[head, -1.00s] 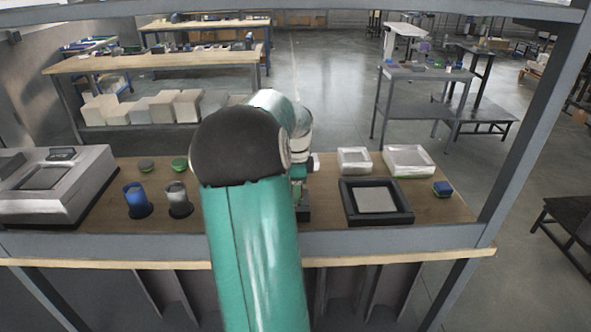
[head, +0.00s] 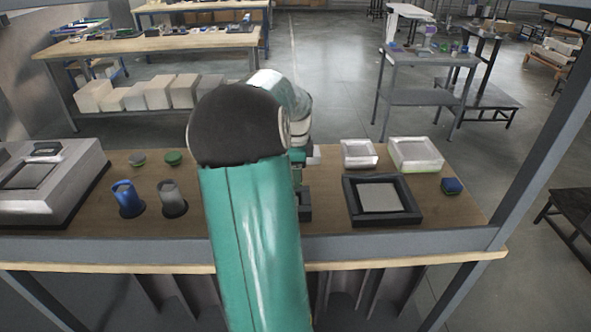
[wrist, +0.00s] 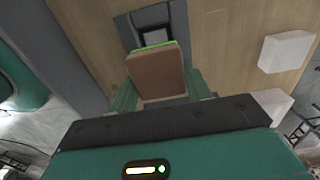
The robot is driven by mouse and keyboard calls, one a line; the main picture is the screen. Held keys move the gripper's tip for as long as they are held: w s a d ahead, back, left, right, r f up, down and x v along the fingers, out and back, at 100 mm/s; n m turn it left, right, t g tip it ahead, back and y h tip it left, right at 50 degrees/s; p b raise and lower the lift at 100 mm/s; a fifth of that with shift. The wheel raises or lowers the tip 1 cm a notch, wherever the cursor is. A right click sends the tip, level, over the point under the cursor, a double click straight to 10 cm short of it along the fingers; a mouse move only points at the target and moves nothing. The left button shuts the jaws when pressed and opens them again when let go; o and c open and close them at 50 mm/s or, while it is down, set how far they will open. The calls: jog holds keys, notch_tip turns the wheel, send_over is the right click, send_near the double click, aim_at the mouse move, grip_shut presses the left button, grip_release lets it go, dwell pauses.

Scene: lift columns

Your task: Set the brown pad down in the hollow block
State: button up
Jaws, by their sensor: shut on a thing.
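In the wrist view the brown pad (wrist: 157,73), with a bright green edge on its far side, sits between the green fingers of my gripper (wrist: 160,88). The gripper is shut on it. Just beyond the pad is a dark grey hollow block (wrist: 124,30) on the wooden table; the pad overlaps part of it in this view, and the gap between them cannot be judged. In the head view my arm hides the pad and most of the block (head: 305,204), and only a little of my gripper (head: 298,168) shows.

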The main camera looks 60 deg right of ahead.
jog(key=shift+a, duration=0.25)
jog(key=shift+d+f, duration=0.1)
jog(key=shift+f, duration=2.75)
jog(key=shift+w+f, duration=0.1)
jog(key=shift+f, duration=0.45)
jog(key=o, duration=1)
jog(key=shift+o, duration=0.2)
jog(key=shift+r, duration=3.5)
